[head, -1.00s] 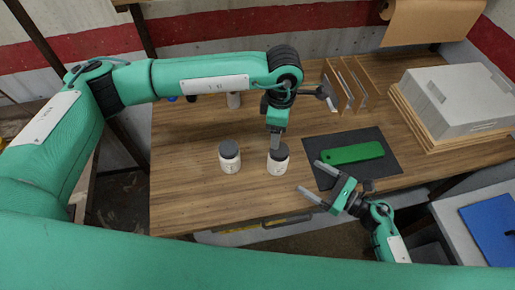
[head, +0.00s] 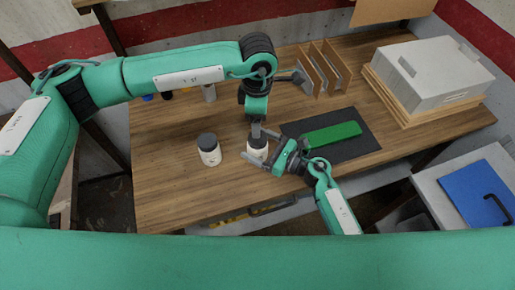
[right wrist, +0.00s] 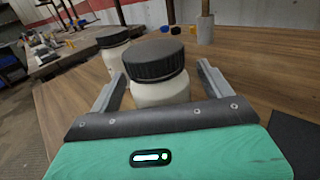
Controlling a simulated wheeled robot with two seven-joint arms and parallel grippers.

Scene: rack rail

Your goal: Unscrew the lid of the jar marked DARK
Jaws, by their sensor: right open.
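Two cream jars with dark ribbed lids stand upright on the wooden table. The left jar (head: 209,156) and the right jar (head: 257,151) show no label that I can read, so I cannot tell which is marked DARK. My right gripper (head: 256,147) is open, its fingers on either side of the right jar. In the right wrist view that jar (right wrist: 163,92) and its dark lid (right wrist: 152,60) stand between the fingers, with gaps visible; the other jar (right wrist: 113,55) is behind to the left. My left gripper (head: 256,130) points down over the right jar's lid; its jaw opening is unclear.
A green bar (head: 332,134) lies on a dark mat (head: 365,143) to the right of the jars. Wooden dividers (head: 325,68) and a grey box (head: 430,75) stand farther back. The table's front left is clear.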

